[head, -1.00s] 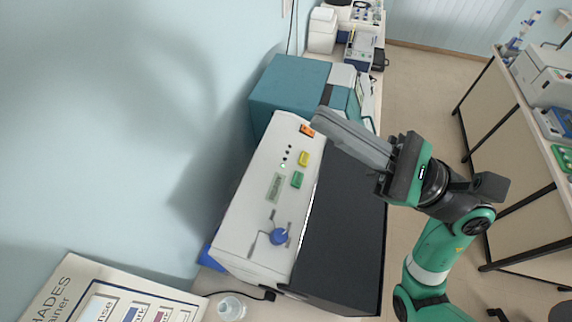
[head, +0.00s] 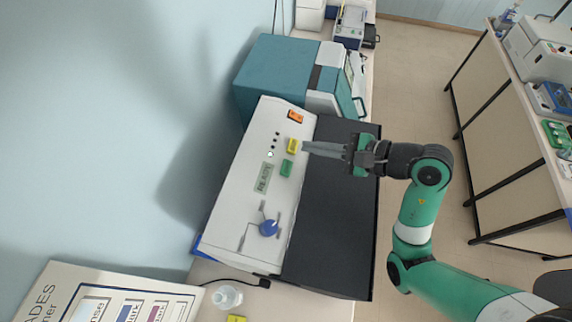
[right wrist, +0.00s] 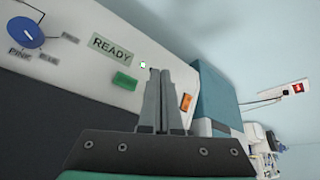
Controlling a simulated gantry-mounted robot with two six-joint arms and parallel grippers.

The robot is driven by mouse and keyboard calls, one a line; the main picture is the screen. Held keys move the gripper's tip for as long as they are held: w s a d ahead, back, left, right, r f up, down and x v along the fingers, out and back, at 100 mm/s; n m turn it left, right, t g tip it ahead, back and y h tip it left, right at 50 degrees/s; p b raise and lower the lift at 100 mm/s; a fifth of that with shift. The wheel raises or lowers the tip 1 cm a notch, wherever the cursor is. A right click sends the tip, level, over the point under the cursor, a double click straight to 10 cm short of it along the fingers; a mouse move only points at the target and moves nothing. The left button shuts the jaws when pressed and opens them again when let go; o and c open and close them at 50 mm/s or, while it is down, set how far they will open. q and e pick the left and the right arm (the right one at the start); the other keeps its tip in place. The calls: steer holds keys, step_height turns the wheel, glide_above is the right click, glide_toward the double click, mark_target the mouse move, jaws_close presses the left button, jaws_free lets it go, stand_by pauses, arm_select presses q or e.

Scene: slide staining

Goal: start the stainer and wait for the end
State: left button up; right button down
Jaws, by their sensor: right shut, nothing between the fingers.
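The stainer (head: 225,225) is a white box with a dark front cover, standing on the bench against the wall. Its panel carries an orange switch (head: 295,116), a yellow button (head: 293,145), a green button (head: 286,168), a small display (head: 263,178) and a blue knob (head: 268,228). In the right wrist view the display (right wrist: 111,48) reads READY and a small green light (right wrist: 143,64) is lit. My right gripper (head: 304,148) is shut and empty, its fingertips at the yellow button, which they hide in the wrist view. I cannot tell whether they touch it. My left gripper is not in view.
A teal machine (head: 280,75) stands right behind the stainer. A clear bottle (head: 227,297) and a cable lie near the stainer's front end, beside a shades poster (head: 90,290). The floor to the right is open, up to another bench.

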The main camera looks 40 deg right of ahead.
mark_target(287, 168)
steer(key=f, duration=0.1)
steer(key=w+f, duration=0.1)
steer(key=f, duration=0.1)
steer(key=a+f, duration=0.1)
steer(key=f, duration=0.1)
steer(key=shift+w+a+f, duration=0.1)
steer(key=shift+w+f, duration=0.05)
steer(key=shift+w, duration=0.25)
steer(key=shift+w+a+f+b, duration=0.1)
steer(key=shift+w+f+b, duration=0.05)
steer(key=shift+f+b, duration=0.35)
steer(key=shift+w+a+f+b, duration=0.15)
steer(key=shift+f+b, duration=0.15)
steer(key=shift+f, duration=0.3)
steer(key=shift+w+f, duration=0.2)
steer(key=shift+f, duration=0.15)
stand_by(0.6)
steer(key=shift+w+a+f+b, duration=0.1)
steer(key=shift+f+b, duration=0.2)
steer(key=shift+f, duration=0.05)
